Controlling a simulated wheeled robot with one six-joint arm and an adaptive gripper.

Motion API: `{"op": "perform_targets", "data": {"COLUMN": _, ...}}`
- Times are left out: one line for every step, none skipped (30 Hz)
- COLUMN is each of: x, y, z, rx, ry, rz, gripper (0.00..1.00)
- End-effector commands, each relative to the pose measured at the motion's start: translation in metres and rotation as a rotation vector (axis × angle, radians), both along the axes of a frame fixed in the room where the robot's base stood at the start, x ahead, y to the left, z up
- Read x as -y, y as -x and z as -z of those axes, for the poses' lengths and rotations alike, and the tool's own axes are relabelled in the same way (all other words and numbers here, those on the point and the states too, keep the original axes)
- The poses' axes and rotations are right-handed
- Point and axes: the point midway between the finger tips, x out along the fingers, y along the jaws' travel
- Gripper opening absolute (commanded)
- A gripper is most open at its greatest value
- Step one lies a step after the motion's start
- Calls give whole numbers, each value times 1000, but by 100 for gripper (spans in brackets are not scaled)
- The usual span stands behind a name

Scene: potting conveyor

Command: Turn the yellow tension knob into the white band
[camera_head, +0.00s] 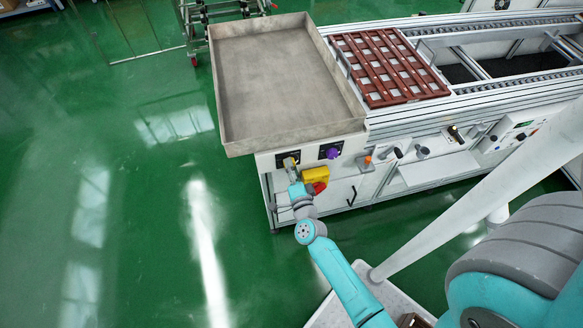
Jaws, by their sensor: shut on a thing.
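The yellow tension knob (289,160) sits on a dark plate at the left end of the conveyor's front panel, below the grey tray. Only a small yellowish part of it shows; my gripper covers much of the rest. My gripper (291,166) is at this knob, shut on it, with my arm reaching up from the lower right. The white band and the knob's pointer are too small or hidden to make out.
Close to the right of my gripper are a yellow box with a red button (316,174) and a purple knob (332,153). The large grey tray (233,148) overhangs above. A red-brown slatted pallet (410,97) lies on the conveyor. Green floor is open to the left.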

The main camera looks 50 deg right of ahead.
Motion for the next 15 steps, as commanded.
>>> {"op": "perform_targets", "data": {"x": 0, "y": 0, "z": 0, "rx": 3, "ry": -6, "rz": 1, "gripper": 6}}
{"op": "perform_targets", "data": {"x": 0, "y": 0, "z": 0, "rx": 5, "ry": -9, "rz": 1, "gripper": 6}}
{"op": "perform_targets", "data": {"x": 0, "y": 1, "z": 0, "rx": 6, "ry": -10, "rz": 1, "gripper": 6}}
{"op": "perform_targets", "data": {"x": 0, "y": 1, "z": 0, "rx": 7, "ry": -12, "rz": 1, "gripper": 6}}
{"op": "perform_targets", "data": {"x": 0, "y": 1, "z": 0, "rx": 8, "ry": -13, "rz": 1, "gripper": 6}}
{"op": "perform_targets", "data": {"x": 0, "y": 1, "z": 0, "rx": 8, "ry": -13, "rz": 2, "gripper": 6}}
{"op": "perform_targets", "data": {"x": 0, "y": 1, "z": 0, "rx": 9, "ry": -13, "rz": 2, "gripper": 6}}
{"op": "perform_targets", "data": {"x": 0, "y": 1, "z": 0, "rx": 9, "ry": -13, "rz": 2, "gripper": 6}}
{"op": "perform_targets", "data": {"x": 0, "y": 1, "z": 0, "rx": 9, "ry": -13, "rz": 2, "gripper": 6}}
{"op": "perform_targets", "data": {"x": 0, "y": 1, "z": 0, "rx": 8, "ry": -13, "rz": 2, "gripper": 6}}
{"op": "perform_targets", "data": {"x": 0, "y": 1, "z": 0, "rx": 8, "ry": -13, "rz": 2, "gripper": 6}}
{"op": "perform_targets", "data": {"x": 1, "y": 1, "z": 0, "rx": 8, "ry": -13, "rz": 2, "gripper": 6}}
{"op": "perform_targets", "data": {"x": 1, "y": 1, "z": 0, "rx": 8, "ry": -13, "rz": 2, "gripper": 6}}
{"op": "perform_targets", "data": {"x": 1, "y": 1, "z": 0, "rx": 8, "ry": -13, "rz": 2, "gripper": 6}}
{"op": "perform_targets", "data": {"x": 1, "y": 1, "z": 0, "rx": 8, "ry": -13, "rz": 2, "gripper": 46}}
